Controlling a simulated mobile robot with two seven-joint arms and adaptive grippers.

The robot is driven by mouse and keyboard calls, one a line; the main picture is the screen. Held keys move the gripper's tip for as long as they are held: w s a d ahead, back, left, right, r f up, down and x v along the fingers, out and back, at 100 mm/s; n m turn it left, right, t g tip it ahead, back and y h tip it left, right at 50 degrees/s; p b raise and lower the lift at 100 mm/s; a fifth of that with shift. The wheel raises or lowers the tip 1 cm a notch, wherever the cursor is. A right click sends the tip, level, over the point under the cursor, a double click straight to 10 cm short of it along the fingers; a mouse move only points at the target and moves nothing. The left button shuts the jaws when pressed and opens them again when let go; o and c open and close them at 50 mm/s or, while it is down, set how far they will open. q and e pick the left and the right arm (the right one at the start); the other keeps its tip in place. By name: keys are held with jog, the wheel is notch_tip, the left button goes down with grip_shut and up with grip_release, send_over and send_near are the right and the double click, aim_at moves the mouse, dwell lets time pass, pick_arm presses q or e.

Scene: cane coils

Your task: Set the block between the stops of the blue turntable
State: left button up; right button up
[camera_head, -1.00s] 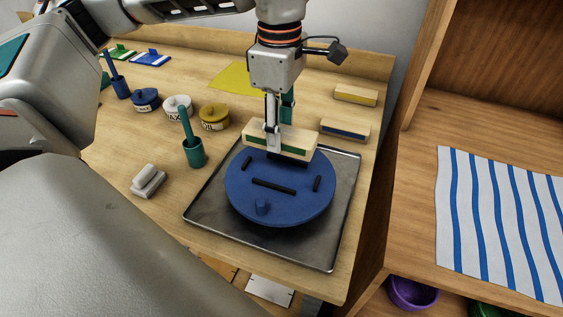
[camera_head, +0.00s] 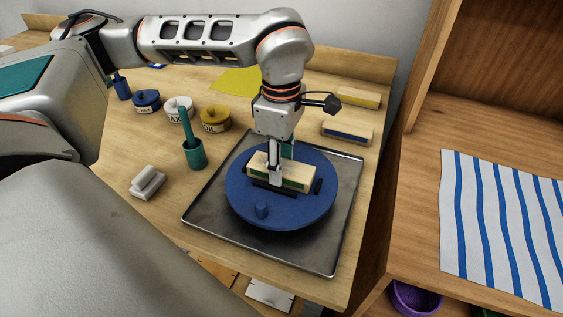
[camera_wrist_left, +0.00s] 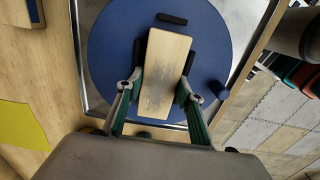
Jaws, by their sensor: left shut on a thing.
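The wooden block with a green stripe (camera_head: 296,176) is gripped across its width by my left gripper (camera_head: 275,178). The fingers also show on both sides of the block (camera_wrist_left: 168,60) in the left wrist view. The block is low over the blue turntable (camera_head: 290,212), among its black stops. One stop (camera_head: 318,186) is off the block's right end, and another (camera_head: 262,187) shows along its near side. A stop (camera_wrist_left: 172,19) also lies just beyond the block's end in the wrist view. I cannot tell whether the block touches the turntable. My right gripper is out of view.
The turntable has an upright blue knob (camera_head: 261,210) and stands on a metal tray (camera_head: 318,258). A blue-striped block (camera_head: 347,132) and a yellow-striped block (camera_head: 358,97) lie behind. Lidded pots, including a yellow one (camera_head: 215,118), and a green cup (camera_head: 195,154) stand left.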

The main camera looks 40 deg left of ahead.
pick_arm(q)
jog(key=shift+f, duration=0.15)
jog(key=o, duration=1.2)
notch_tip(320, 180, up, 12)
jog(key=shift+r+p, duration=0.2)
jog(key=shift+p, duration=0.45)
jog(key=shift+s, duration=0.1)
